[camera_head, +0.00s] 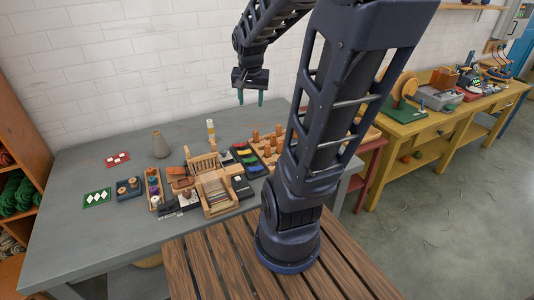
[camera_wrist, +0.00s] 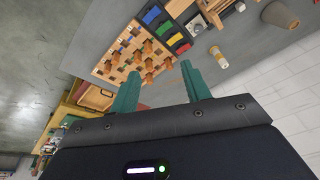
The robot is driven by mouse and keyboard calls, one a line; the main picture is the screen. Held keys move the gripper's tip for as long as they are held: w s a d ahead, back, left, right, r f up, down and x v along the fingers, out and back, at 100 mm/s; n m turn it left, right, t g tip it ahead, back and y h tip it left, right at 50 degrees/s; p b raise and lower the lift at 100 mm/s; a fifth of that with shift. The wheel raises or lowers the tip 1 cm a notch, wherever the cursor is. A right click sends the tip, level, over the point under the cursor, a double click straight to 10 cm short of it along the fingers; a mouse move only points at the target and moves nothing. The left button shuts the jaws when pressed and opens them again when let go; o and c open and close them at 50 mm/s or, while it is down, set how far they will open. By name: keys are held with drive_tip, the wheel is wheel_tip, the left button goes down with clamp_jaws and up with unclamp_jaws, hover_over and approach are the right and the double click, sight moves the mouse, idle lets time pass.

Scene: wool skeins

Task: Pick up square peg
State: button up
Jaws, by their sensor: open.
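A light wooden peg board (camera_head: 259,154) with several brown pegs stands on the grey table, partly hidden behind my arm. In the wrist view the board (camera_wrist: 104,69) shows several upright pegs and dark holes. Which of the pegs (camera_wrist: 148,47) is the square one is too small to tell. My gripper (camera_head: 251,97) is raised above the back of the table, pointing down, with its two green fingers apart and nothing between them. In the wrist view the gripper (camera_wrist: 161,70) is open, with the peg board beyond its fingertips and clear of them.
A black tray of coloured pieces (camera_head: 246,157) lies just left of the board. A pale cylinder (camera_head: 211,130) and a grey cone (camera_head: 160,145) stand at the back. A wooden rack (camera_head: 219,193) and small trays crowd the middle. The table's left front is clear.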

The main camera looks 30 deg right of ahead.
drive_tip(key=w+d+f+m+g, duration=0.1)
drive_tip(key=w+d+f+m, duration=0.5)
drive_tip(key=w+f, duration=0.25)
drive_tip(key=m+g+y, duration=0.1)
drive_tip(key=m+g, duration=0.1)
drive_tip(key=m, duration=0.4)
hover_over(267, 145)
drive_tip(key=f, duration=1.3)
drive_tip(key=shift+w+d+f, duration=0.1)
drive_tip(key=shift+w+f, duration=0.1)
drive_tip(key=shift+f, duration=0.05)
wheel_tip(267, 145, down, 6)
drive_tip(key=shift+r, duration=0.15)
drive_tip(key=shift+s+f, duration=0.2)
drive_tip(key=shift+f, duration=1.15)
drive_tip(key=shift+s+f, duration=0.2)
drive_tip(key=shift+f, duration=1.15)
drive_tip(key=shift+c, duration=0.5)
clamp_jaws()
